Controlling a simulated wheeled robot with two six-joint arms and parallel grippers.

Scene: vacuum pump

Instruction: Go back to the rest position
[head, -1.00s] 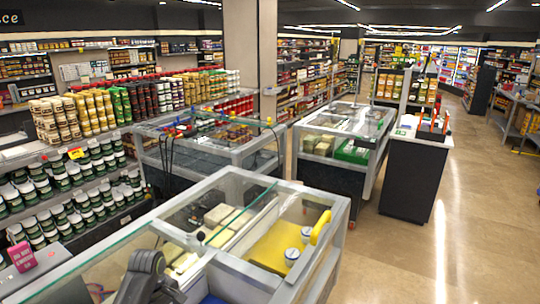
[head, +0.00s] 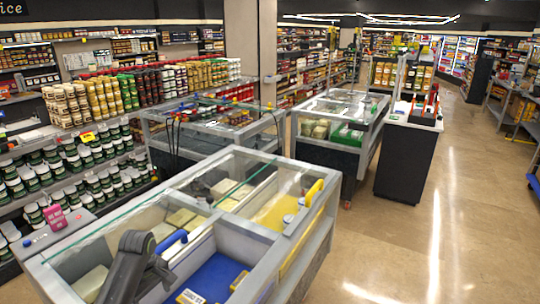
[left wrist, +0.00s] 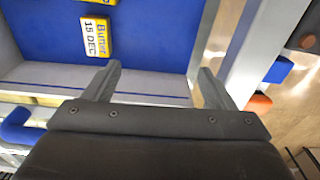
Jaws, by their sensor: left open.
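My left gripper (left wrist: 160,70) is open and empty in the left wrist view, with its two dark fingers apart. It is over the blue-floored compartment (head: 215,275) of the glass display case. A yellow and white butter pack (left wrist: 97,38) marked "Butter 15 DEC" lies on the blue floor beyond the left finger, apart from it. Part of another yellow pack shows at the top edge. In the head view my left arm (head: 130,265) comes in at the lower left, and its fingertips are hidden. My right gripper is in neither view.
The display case (head: 290,240) has grey rims and glass lids; a yellow handle (head: 315,192) sticks up at its right. Other cases and a dark counter (head: 405,165) stand beyond. Stocked shelves (head: 75,175) line the left. The floor (head: 450,220) on the right is clear.

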